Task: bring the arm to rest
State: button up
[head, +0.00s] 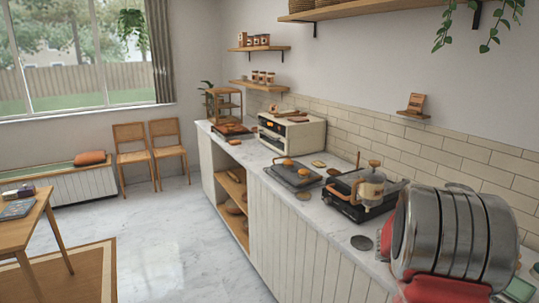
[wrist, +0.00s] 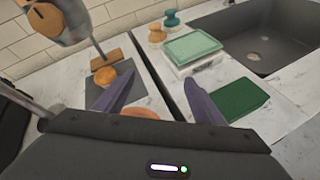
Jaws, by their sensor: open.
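My gripper (wrist: 160,98) shows in the wrist view with its two purple fingers spread apart and nothing between the tips. It hangs over the marble counter (wrist: 142,66), above a grey mat with a round wooden-topped thing (wrist: 115,76) and a wooden block (wrist: 104,61) on it. An orange-brown thing (wrist: 138,113) shows behind the gripper's edge, partly hidden; I cannot tell what it is. In the head view my arm's metal and red links fill the lower right, and the gripper itself does not show.
A scale with a pale green tray (wrist: 193,50), a dark green mat (wrist: 213,100), two knobbed tools and a grey sink (wrist: 268,37) lie to the right. A glass press (head: 370,188) on a black hob stands near my arm. The floor (head: 170,245) left of the counter is clear.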

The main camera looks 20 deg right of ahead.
jog(key=s+a+r+m+t+y, duration=0.2)
jog(key=a+m+y, duration=0.2)
jog(key=a, duration=1.4)
jog(key=s+a+r+m+t+y, duration=0.3)
jog(key=a+m+y, duration=0.1)
jog(key=a, duration=1.5)
jog(key=s+a+r+m+t+y, duration=0.2)
jog(key=a+r+m+y, duration=0.1)
jog(key=a, duration=1.5)
jog(key=shift+s+a+m+y, duration=0.35)
jog(key=shift+m+y, duration=0.25)
jog(key=shift+y, duration=0.3)
jog(key=shift+d, duration=0.1)
